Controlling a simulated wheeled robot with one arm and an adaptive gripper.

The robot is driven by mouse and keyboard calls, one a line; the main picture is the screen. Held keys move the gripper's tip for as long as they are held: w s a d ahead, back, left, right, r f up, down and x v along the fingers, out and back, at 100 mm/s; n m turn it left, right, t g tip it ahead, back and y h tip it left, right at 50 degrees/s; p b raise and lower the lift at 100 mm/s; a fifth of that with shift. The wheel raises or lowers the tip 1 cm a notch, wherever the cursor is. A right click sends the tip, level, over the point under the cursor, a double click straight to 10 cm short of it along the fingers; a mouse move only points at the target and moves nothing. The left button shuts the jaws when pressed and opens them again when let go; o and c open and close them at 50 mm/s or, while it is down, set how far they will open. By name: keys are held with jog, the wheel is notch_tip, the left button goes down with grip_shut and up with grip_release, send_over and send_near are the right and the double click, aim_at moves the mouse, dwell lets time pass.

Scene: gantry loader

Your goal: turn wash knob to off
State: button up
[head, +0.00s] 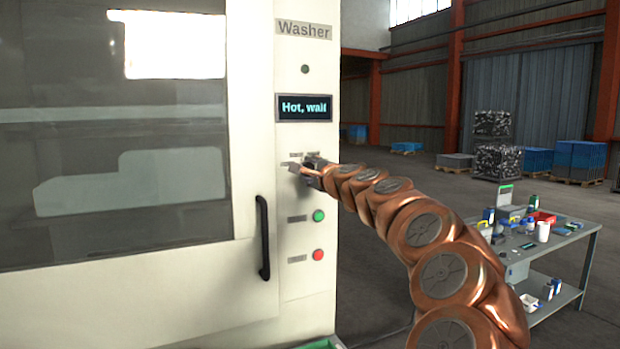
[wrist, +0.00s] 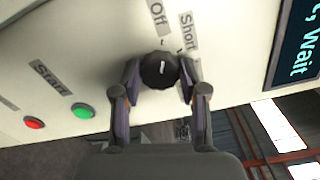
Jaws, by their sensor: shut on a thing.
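The wash knob (wrist: 159,71) is round and black with a short white mark, on the washer's pale panel. In the head view my gripper (head: 307,170) is at the panel and hides the knob.
The washer display (head: 304,107) reads "Hot, wait". A green button (head: 319,216) and a red button (head: 318,255) sit below the knob. A black door handle (head: 263,238) stands out at left. A cluttered table (head: 567,238) is at right.

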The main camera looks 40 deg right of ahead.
jog(key=shift+n+b, duration=0.3)
jog(key=shift+n, duration=0.3)
jog(key=o, duration=1.1)
jog(key=shift+o, duration=0.2)
jog(key=shift+s, duration=0.1)
jog(key=v, duration=1.2)
